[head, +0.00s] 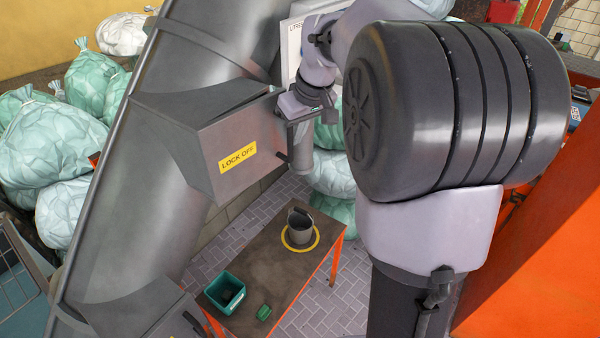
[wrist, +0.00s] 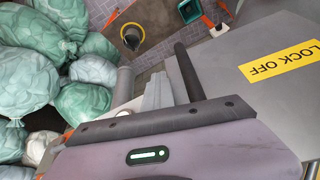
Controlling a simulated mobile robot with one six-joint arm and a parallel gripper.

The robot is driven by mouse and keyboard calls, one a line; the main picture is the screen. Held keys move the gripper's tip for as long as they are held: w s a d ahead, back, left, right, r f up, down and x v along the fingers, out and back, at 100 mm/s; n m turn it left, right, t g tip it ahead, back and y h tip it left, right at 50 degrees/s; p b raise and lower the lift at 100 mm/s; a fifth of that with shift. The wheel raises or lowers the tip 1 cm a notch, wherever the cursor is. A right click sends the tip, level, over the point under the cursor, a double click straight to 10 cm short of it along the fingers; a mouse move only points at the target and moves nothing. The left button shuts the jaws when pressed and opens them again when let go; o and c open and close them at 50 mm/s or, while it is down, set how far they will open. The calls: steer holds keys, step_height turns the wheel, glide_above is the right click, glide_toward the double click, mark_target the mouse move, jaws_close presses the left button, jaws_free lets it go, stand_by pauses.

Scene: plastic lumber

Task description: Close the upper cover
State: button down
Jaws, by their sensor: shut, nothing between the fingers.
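The upper cover (head: 235,145) is a grey metal, box-like piece with a yellow LOCK OFF label, standing out from the large curved pipe. In the wrist view its grey face (wrist: 235,95) fills the right side, with the label upside down. A dark bar (wrist: 187,72), which looks like its handle, sticks out beside my gripper. My gripper (head: 300,135) is at the cover's right edge in the head view. It is shut and empty; its pale fingers (wrist: 158,92) are partly hidden by the wrist housing. I cannot tell whether it touches the bar or how far the cover stands open.
A lower grey box (head: 150,310) sits on the same pipe (head: 140,190). Below is a brown table (head: 265,270) with a metal bucket (head: 299,228) and a green bin (head: 226,292). Pale green bags (head: 65,150) lie to the left. Brick floor shows around the table.

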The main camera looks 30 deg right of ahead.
steer(key=s+d+r, duration=0.3)
steer(key=s+r, duration=0.3)
steer(key=w+a+r, duration=0.2)
steer(key=w+r, duration=0.1)
steer(key=s+a+b, duration=0.1)
steer(key=s+b, duration=0.6)
steer(key=s, duration=0.3)
steer(key=w+x, duration=0.1)
steer(key=x, duration=0.8)
steer(key=w+n+p, duration=0.1)
steer(key=w+p, duration=0.1)
steer(key=w, duration=0.1)
steer(key=w+n+y+p, duration=0.1)
steer(key=w+n+p, duration=0.1)
steer(key=w, duration=0.2)
steer(key=w+a+n+p, duration=0.1)
steer(key=w+p, duration=0.1)
steer(key=w, duration=0.2)
steer(key=shift+w+y+p, duration=0.1)
steer(key=shift+y+p, duration=0.2)
steer(key=shift+p, duration=0.1)
steer(key=shift+a, duration=0.1)
